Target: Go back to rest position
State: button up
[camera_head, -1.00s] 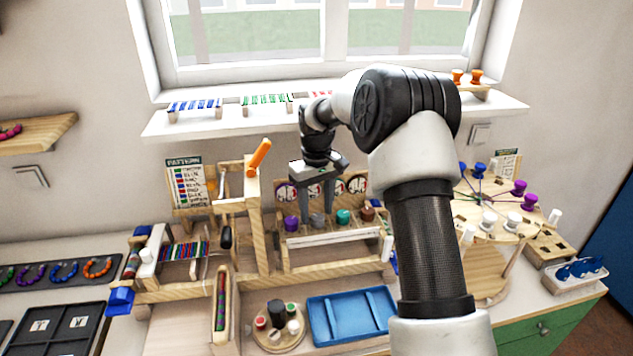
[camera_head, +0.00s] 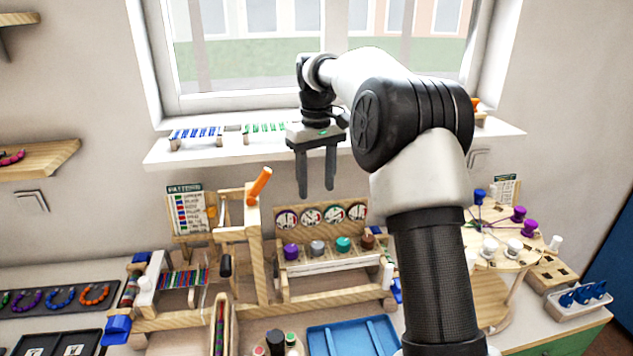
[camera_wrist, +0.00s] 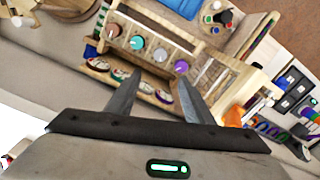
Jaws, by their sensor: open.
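My gripper (camera_head: 316,190) is open and empty, pointing down in front of the wall just below the window sill in the head view. It is above the wooden rack with a row of coloured knobs (camera_head: 343,245) and round dial cards (camera_head: 311,216), and touches nothing there. In the wrist view my open fingers (camera_wrist: 156,95) show with nothing between them but the rack (camera_wrist: 180,45) farther off. My arm hides part of the bench to the right of the rack.
A loom-like wooden frame with an orange handle (camera_head: 260,183) stands left of the rack. A blue tray (camera_head: 322,341) lies in front. A round wooden stand with purple and white knobs (camera_head: 505,229) is at right. The window sill (camera_head: 215,152) holds bead racks.

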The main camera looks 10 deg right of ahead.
jog(key=s+r+m+t, duration=0.1)
jog(key=s+r+t, duration=0.1)
jog(key=s+r, duration=0.5)
jog(key=s+r+m+t, duration=0.1)
jog(key=s+r, duration=0.2)
jog(key=s, duration=0.7)
jog(key=s+f+m+t, duration=0.1)
jog(key=s+f, duration=0.1)
jog(key=s, duration=0.7)
jog(key=s+f+m+t, duration=0.1)
jog(key=s+f, duration=0.2)
jog(key=s, duration=0.6)
jog(key=shift+d+f+t+p, duration=0.15)
jog(key=shift+t+p, duration=0.15)
jog(key=shift+p, duration=0.1)
